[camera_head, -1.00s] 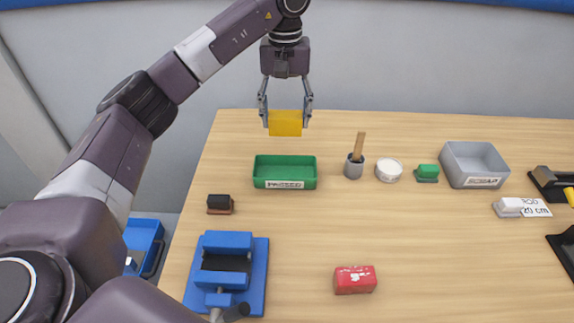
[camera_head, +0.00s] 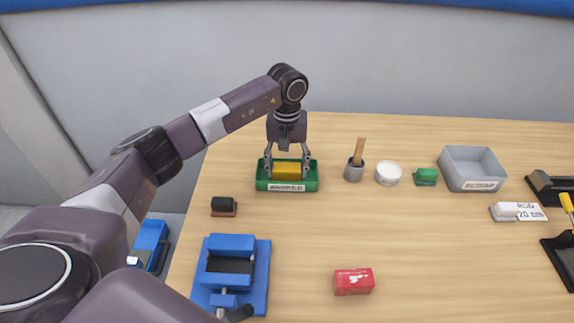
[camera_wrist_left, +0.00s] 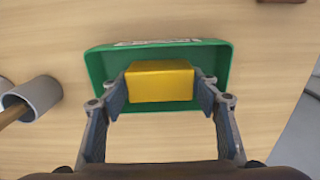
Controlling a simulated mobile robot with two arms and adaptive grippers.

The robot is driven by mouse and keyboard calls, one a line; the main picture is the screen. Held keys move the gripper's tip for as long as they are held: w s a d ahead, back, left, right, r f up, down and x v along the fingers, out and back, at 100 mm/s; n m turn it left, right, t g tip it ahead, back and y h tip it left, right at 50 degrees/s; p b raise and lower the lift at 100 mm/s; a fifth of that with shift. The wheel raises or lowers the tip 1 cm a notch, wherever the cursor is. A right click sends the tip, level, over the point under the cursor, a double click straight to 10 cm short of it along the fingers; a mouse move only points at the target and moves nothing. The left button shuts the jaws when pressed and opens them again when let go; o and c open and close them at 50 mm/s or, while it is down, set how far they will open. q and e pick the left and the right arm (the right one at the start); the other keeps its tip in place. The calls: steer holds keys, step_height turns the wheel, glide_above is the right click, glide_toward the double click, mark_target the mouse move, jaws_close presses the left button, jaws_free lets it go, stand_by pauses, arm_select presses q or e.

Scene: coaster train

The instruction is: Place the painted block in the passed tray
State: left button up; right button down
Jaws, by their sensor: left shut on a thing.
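The painted block (camera_head: 287,170) is yellow and sits between the fingers of my left gripper (camera_head: 287,171), which is shut on it. The green passed tray (camera_head: 263,185) is around and below the block, with a white label on its front. In the left wrist view the yellow block (camera_wrist_left: 160,82) shows inside the outline of the green tray (camera_wrist_left: 98,66), between the fingertips (camera_wrist_left: 160,92). I cannot tell whether the block touches the tray floor. My right gripper is not in view.
A grey cup with a wooden-handled brush (camera_head: 355,168) and a white round tub (camera_head: 388,173) stand right of the tray.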

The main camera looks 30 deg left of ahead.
mark_target(287, 167)
arm_select(q)
steer(key=o, duration=1.5)
steer(key=shift+r, duration=0.15)
steer(key=shift+w+r, duration=0.1)
steer(key=shift+r, duration=0.25)
step_height(287, 167, up, 11)
steer(key=b, duration=0.3)
steer(key=shift+r, duration=0.15)
